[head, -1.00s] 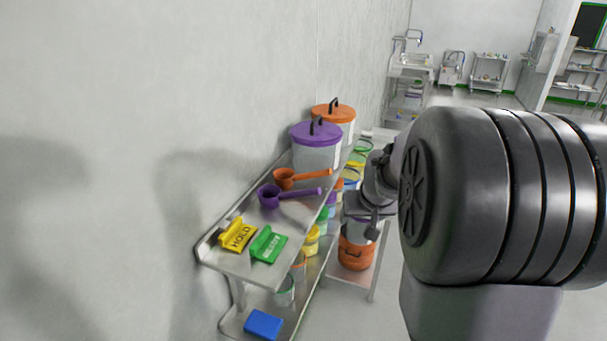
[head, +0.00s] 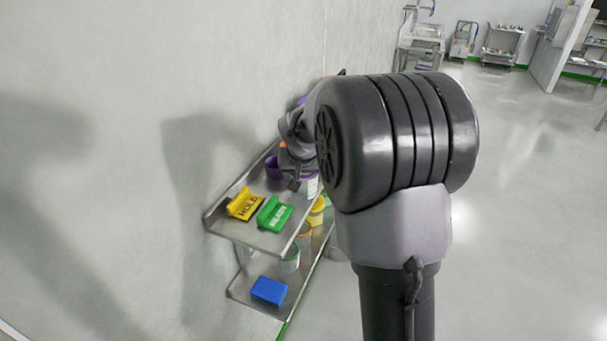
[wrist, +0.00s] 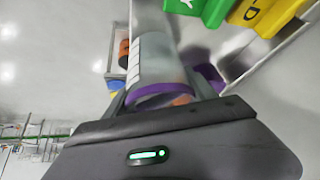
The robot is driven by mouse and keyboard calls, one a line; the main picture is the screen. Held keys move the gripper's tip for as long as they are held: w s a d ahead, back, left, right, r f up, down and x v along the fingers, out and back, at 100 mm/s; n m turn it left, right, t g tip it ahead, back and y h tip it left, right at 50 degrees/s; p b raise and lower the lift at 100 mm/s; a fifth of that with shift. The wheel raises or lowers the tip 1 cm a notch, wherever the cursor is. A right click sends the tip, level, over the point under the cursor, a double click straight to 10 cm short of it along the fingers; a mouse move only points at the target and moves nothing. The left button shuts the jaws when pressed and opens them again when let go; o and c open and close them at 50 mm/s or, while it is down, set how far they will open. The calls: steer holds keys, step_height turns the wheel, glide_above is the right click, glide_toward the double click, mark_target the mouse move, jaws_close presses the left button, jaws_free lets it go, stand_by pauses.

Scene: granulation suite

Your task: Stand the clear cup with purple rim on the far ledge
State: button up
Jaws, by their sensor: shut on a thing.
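The clear cup with purple rim (wrist: 160,62) is between the two fingers of my gripper (wrist: 162,93) in the wrist view, its purple rim toward the palm and a white label on its side. My gripper is shut on it. In the head view the cup's labelled side (head: 313,186) shows just below my wrist, by the right edge of the steel shelf unit's top (head: 238,222). My arm hides most of the cup there. I cannot tell which surface is the far ledge.
On the shelf top are a yellow sign (head: 244,205), a green sign (head: 274,213) and a purple scoop (head: 273,167). A blue block (head: 269,290) and a yellow-topped container (head: 317,212) are lower. The wall closes the left; floor is open right.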

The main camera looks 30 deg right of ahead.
steer(key=shift+f, duration=0.15)
steer(key=o, duration=1.3)
steer(key=shift+o, duration=0.2)
